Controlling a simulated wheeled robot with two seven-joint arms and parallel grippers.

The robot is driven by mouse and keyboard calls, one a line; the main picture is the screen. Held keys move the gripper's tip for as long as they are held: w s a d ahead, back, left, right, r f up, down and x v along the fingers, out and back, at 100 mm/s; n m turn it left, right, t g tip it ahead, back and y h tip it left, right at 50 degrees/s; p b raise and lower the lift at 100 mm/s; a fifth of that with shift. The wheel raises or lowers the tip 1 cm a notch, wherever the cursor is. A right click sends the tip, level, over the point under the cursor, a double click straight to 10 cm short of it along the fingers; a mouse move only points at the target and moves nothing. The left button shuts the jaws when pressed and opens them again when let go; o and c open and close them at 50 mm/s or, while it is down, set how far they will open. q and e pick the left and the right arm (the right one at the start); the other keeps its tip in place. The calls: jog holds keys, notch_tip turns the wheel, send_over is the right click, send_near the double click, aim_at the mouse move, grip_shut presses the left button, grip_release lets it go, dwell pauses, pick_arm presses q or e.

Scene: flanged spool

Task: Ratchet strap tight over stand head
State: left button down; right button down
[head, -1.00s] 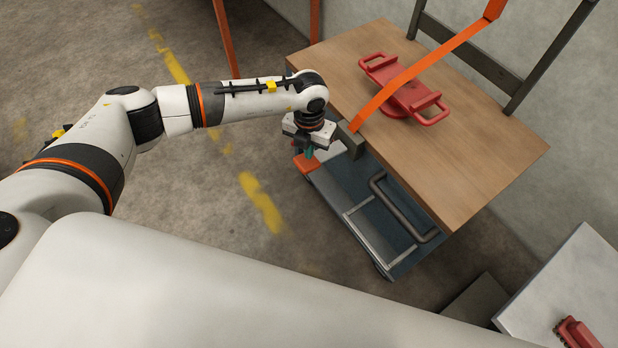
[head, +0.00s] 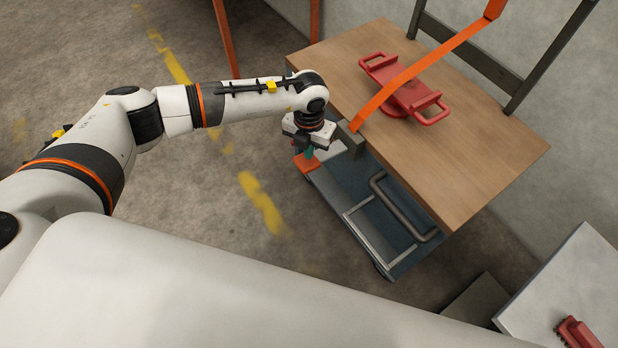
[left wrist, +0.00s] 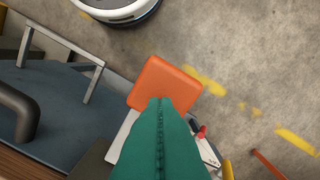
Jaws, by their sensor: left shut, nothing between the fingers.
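An orange strap (head: 430,67) runs from the top right, above a red part with two handles (head: 408,92), down to a grey block (head: 350,140) at the near edge of the wooden table. My left gripper (head: 309,153) is just left of that block, pointing down. Its teal fingers (left wrist: 160,102) are shut and empty. An orange paddle-like handle (head: 305,164) is at the fingertips; it also shows in the left wrist view (left wrist: 168,82), just beyond them. I cannot tell whether they touch. The fingers hide part of the metal piece behind them. My right gripper is out of view.
The wooden table (head: 490,160) has bare room around the red part. A dark frame (head: 470,60) stands at its back. A blue-grey cart (head: 350,205) with a bar handle is below. A pale table (head: 560,280) with a red toothed part (head: 577,332) is at lower right.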

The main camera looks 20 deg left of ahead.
aim_at(309, 166)
pick_arm(q)
notch_tip(309, 166, down, 7)
jog(key=b, duration=0.5)
jog(key=shift+f, duration=0.2)
notch_tip(309, 166, up, 8)
jog(key=p, duration=0.5)
jog(key=shift+f, duration=0.2)
jog(key=shift+f, duration=0.1)
notch_tip(309, 166, down, 7)
jog(key=b, duration=0.5)
jog(key=shift+f+b, duration=0.15)
jog(key=shift+b, duration=0.2)
notch_tip(309, 166, up, 7)
jog(key=p, duration=0.5)
jog(key=shift+p, duration=0.3)
jog(key=shift+r, duration=0.35)
jog(key=shift+f, duration=0.1)
